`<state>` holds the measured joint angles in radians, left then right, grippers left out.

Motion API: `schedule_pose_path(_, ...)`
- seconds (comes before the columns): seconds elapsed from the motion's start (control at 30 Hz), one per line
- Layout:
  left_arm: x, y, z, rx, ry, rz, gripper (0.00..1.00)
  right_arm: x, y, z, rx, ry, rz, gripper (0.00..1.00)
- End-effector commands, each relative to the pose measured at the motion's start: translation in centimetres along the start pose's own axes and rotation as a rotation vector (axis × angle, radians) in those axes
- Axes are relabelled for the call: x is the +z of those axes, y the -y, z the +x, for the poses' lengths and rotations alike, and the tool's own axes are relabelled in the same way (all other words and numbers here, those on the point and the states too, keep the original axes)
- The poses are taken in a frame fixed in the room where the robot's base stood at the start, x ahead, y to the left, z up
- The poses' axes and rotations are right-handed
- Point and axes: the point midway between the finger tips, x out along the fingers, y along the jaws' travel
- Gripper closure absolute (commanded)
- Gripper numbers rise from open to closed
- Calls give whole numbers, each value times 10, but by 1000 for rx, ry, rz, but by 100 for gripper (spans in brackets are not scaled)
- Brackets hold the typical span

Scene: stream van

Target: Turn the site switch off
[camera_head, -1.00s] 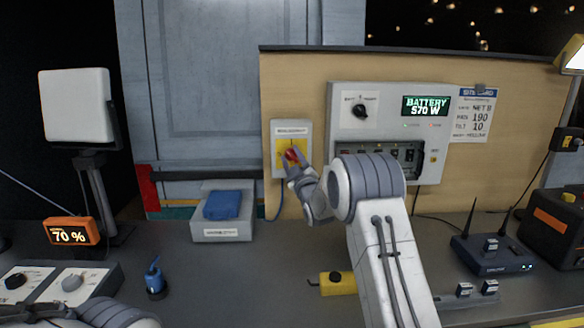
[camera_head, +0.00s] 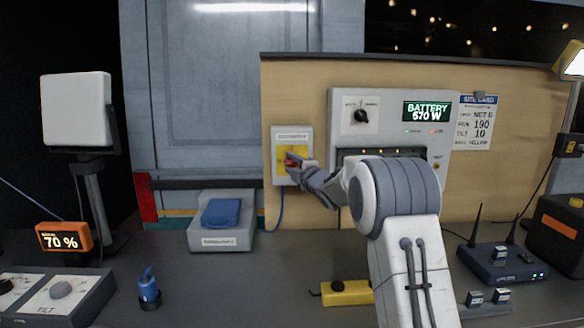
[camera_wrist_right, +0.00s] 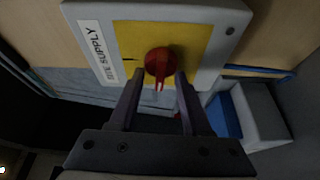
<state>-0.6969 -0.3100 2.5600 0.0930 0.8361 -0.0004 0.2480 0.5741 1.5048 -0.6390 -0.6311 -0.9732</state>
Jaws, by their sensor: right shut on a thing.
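The site switch is a grey box with a yellow plate (camera_head: 294,152), fixed to the wooden panel. Its label reads "SITE SUPPLY" in the right wrist view. A red rotary knob (camera_wrist_right: 160,62) sits in the middle of the plate; its handle runs down between my fingers in that view. My right gripper (camera_head: 299,165) is shut on the red knob, with one finger on each side (camera_wrist_right: 158,82). In the head view the gripper covers part of the knob. My left gripper is not in view.
A grey panel (camera_head: 385,133) with a black dial and a green battery display stands right of the switch. A grey box (camera_head: 222,240) with a blue cloth-like item sits below left. A yellow object (camera_head: 347,292), a blue router (camera_head: 502,262) and a control box (camera_head: 58,293) are on the dark bench.

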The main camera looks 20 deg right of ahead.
Motion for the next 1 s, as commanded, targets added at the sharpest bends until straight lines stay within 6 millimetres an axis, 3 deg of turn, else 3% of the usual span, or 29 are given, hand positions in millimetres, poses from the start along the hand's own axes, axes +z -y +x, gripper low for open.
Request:
schedule_pose_path(0.7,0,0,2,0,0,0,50,0,2,0,-32,1,-64,100)
schedule_pose_path(0.73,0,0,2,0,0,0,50,0,2,0,-31,1,-64,40)
schedule_pose_path(0.77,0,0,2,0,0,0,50,0,2,0,-31,1,-64,29)
schedule_pose_path(0.8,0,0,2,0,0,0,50,0,2,0,-31,1,-64,23)
schedule_pose_path(1.0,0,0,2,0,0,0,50,0,1,0,-28,0,-63,23)
